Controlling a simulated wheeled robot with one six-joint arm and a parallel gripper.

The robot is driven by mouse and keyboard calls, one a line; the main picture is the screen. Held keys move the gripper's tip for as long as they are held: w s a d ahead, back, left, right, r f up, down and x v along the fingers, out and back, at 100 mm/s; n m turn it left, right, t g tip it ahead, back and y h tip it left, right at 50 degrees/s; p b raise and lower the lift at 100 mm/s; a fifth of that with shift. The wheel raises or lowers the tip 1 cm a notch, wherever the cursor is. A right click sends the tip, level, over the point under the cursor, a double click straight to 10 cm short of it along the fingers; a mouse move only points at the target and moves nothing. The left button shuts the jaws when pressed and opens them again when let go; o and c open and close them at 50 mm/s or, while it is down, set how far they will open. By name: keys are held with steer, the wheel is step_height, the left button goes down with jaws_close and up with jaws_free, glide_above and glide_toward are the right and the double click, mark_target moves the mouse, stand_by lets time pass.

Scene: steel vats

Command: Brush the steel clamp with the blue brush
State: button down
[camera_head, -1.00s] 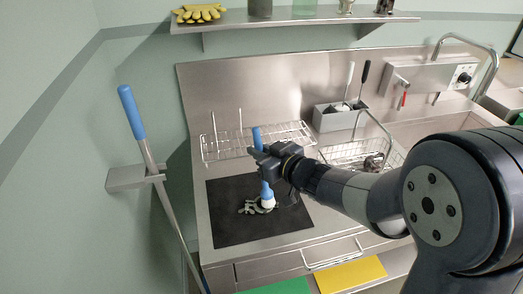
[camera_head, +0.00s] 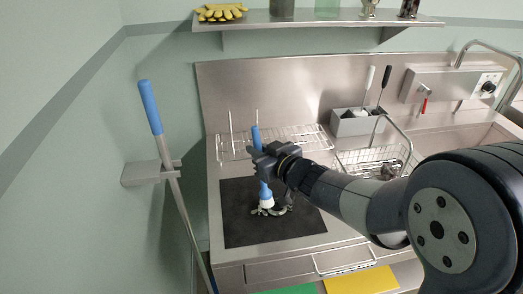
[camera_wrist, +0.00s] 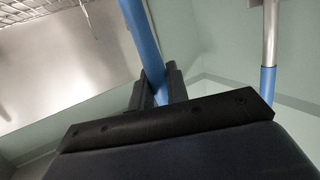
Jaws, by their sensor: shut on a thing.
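My gripper (camera_head: 263,158) is shut on the blue handle of the brush (camera_head: 256,137), which stands nearly upright. In the wrist view the blue handle (camera_wrist: 143,40) runs up between my two dark fingers. The brush's white head (camera_head: 266,201) points down at the steel clamp (camera_head: 272,211). The clamp lies on the black mat (camera_head: 240,228). The white head overlaps the clamp in the head view; whether they touch I cannot tell. The bristles are not clearly visible.
A wire rack (camera_head: 300,135) stands behind the mat. To the right are a grey holder with brushes (camera_head: 352,124) and a wire basket (camera_head: 350,165). A long blue-handled tool (camera_head: 151,110) hangs in a wall bracket (camera_head: 140,174) at left. Yellow gloves (camera_head: 220,12) lie on the shelf above.

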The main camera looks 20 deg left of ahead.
mark_target(258, 138)
steer(key=shift+r, duration=0.15)
step_height(258, 138, up, 7)
steer(key=p, duration=0.7)
stand_by(0.6)
